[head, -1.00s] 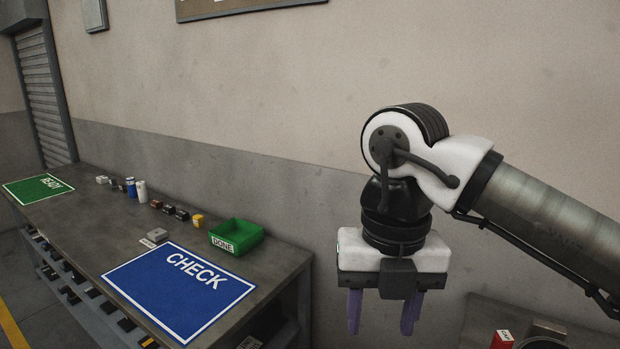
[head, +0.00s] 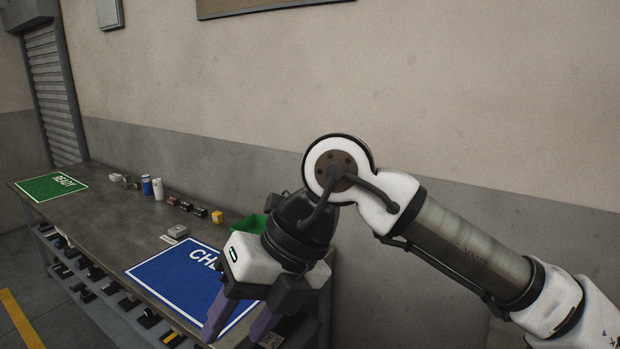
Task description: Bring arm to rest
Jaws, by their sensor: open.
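My gripper (head: 236,326) hangs from my bent arm in the lower middle of the head view. Its two purple fingers are apart and point down and to the left, with nothing seen between them. It appears in front of the right part of the blue CHECK mat (head: 180,279) and hides part of its lettering. I cannot tell its height above the bench. My arm reaches in from the lower right.
The long grey bench (head: 115,222) runs along the wall. It bears a green READY mat (head: 52,188), a blue can (head: 147,185), a white can (head: 158,189), several small parts, a yellow block (head: 217,217) and a green bin (head: 247,225), partly hidden by my arm.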

